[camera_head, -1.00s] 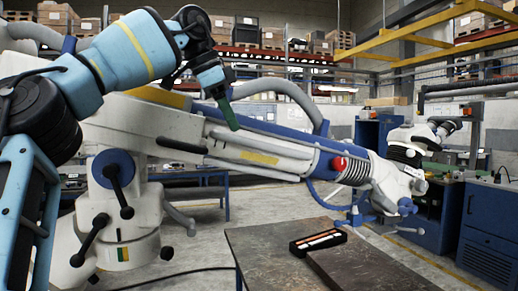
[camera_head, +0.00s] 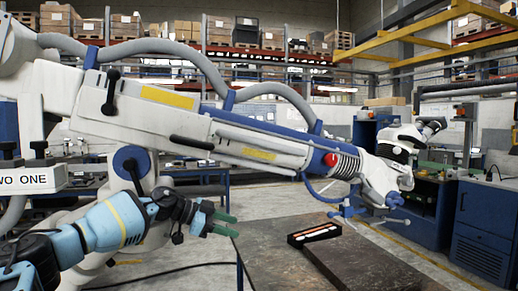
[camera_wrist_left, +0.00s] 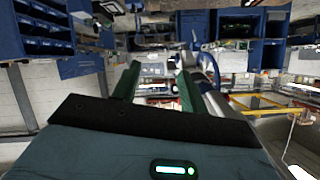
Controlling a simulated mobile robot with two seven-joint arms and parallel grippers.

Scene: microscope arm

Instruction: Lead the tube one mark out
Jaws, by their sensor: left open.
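The white microscope arm slants down across the head view from upper left. Its long tube (camera_head: 262,140) has yellow labels, blue edges and a red knob (camera_head: 331,159). Black bellows (camera_head: 346,165) lie beyond the knob, and the white head (camera_head: 380,176) hangs at the right end. Tube marks are too small to read. My left gripper (camera_head: 234,225) is below the tube, apart from it, its two green fingers pointing right. It is open and empty. The fingers (camera_wrist_left: 158,75) also show spread in the left wrist view. My right gripper is out of view.
A dark table (camera_head: 270,256) with a black tray (camera_head: 314,233) stands right of my left gripper. A black handle (camera_head: 112,90) is on the microscope's upper part. Grey cable loops (camera_head: 190,58) run above the tube. Blue cabinets (camera_head: 487,225) stand at the right.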

